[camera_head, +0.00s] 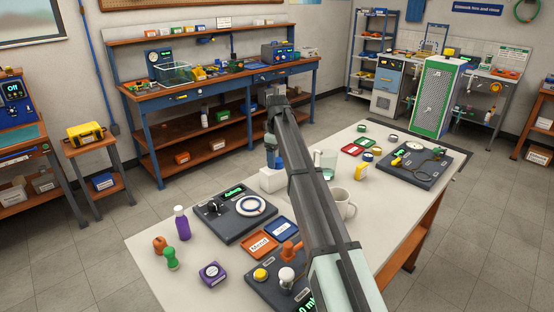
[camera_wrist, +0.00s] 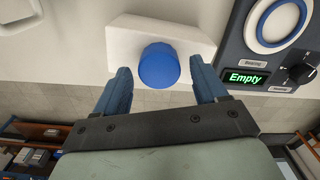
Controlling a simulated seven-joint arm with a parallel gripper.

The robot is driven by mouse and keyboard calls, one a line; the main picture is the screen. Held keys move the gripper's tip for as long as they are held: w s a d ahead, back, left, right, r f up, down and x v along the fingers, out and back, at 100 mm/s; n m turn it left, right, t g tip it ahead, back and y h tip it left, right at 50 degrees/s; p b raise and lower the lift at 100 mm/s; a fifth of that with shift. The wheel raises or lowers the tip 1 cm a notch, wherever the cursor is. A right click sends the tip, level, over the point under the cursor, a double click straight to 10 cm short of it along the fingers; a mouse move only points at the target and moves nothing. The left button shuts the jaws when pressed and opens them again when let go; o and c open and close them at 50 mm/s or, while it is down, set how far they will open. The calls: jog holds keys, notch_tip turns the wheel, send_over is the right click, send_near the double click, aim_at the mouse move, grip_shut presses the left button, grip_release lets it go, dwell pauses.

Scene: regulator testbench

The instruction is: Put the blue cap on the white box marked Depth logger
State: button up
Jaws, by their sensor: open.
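The blue cap (camera_wrist: 158,66) sits on a plain white block (camera_wrist: 188,37) in the wrist view. In the head view the white block (camera_head: 271,181) stands on the light bench top, and the cap cannot be told apart from my blue fingers. My gripper (camera_wrist: 160,68) is open, its blue fingers on either side of the cap with gaps showing; I cannot tell how close they are in height. It also shows above the block in the head view (camera_head: 272,158). I can read no Depth logger marking on any white box; my arm covers part of the bench.
A dark panel (camera_wrist: 236,72) reading "Empty", with a dial and round ring, stands right beside the block. Behind my arm are a mug (camera_head: 344,203) and a glass beaker (camera_head: 327,162). A purple bottle (camera_head: 181,223) stands left.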

aim_at(277, 159)
notch_tip(277, 159, up, 12)
jog(key=shift+f, duration=0.15)
dwell(0.3)
dwell(0.4)
